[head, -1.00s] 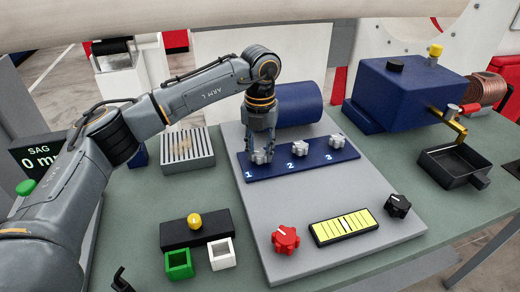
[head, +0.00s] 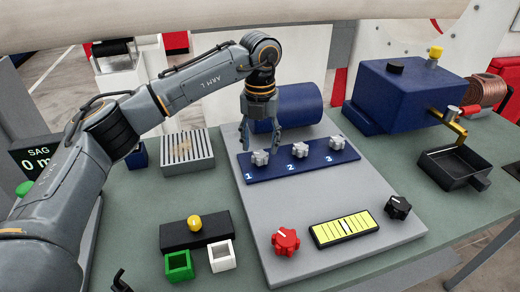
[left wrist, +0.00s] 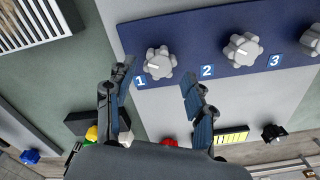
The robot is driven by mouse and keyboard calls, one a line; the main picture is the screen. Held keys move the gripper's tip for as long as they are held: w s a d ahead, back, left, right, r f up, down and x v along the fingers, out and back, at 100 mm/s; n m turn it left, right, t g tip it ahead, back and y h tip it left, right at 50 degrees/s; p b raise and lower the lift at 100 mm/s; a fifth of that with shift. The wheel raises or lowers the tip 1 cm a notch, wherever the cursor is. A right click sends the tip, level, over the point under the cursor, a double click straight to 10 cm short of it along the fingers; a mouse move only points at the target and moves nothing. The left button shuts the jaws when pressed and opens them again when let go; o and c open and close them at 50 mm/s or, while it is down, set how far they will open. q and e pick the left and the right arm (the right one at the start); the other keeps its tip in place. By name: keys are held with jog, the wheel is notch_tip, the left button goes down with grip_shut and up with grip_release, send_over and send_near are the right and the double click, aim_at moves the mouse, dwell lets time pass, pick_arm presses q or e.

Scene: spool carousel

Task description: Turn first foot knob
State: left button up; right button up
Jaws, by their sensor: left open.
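Foot knob 1 (head: 260,158) is a light grey lobed knob at the left end of the blue strip (head: 290,172), by the white label 1. It also shows in the left wrist view (left wrist: 160,63) with a white pointer line on its face. My left gripper (head: 260,137) is open and empty above knob 1. In the left wrist view its fingers (left wrist: 157,76) are spread, with knob 1 in the gap between their tips and clear of both. Knob 2 (head: 299,150) and knob 3 (head: 336,143) stand farther right along the strip. My right gripper is not in view.
A red knob (head: 286,240), a yellow level gauge (head: 345,228) and a black knob (head: 398,206) sit on the grey plate in front. A blue cylinder (head: 300,103) lies behind the strip. A slotted grey box (head: 187,152) stands to the left.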

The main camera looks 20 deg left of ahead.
aim_at(260, 154)
pick_arm(q)
notch_tip(260, 154, up, 9)
dwell(0.3)
jog(key=shift+r, duration=0.1)
